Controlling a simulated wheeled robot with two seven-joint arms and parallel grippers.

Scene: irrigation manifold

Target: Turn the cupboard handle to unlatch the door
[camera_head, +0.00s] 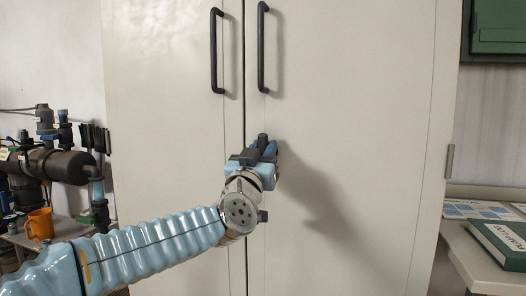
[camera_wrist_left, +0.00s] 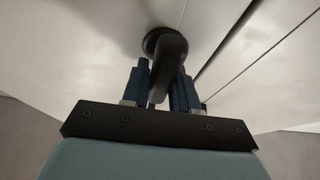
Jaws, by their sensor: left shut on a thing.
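The tall pale cupboard (camera_head: 350,120) has two doors that meet at a dark vertical seam. The dark cupboard handle (camera_wrist_left: 168,50) shows in the left wrist view, its round base against the door and its lever running between the fingers. My left gripper (camera_wrist_left: 162,88) is shut on this handle. In the head view my left gripper (camera_head: 256,162) is at the door seam, below the bar pulls, and hides most of the handle. Both doors look closed. My right gripper is not in view.
Two black bar pulls (camera_head: 215,50) and (camera_head: 262,47) stand out from the doors above my gripper. Dark pipework (camera_head: 50,160) and an orange mug (camera_head: 40,224) are at left. A green binder (camera_head: 503,240) lies on a bench at right.

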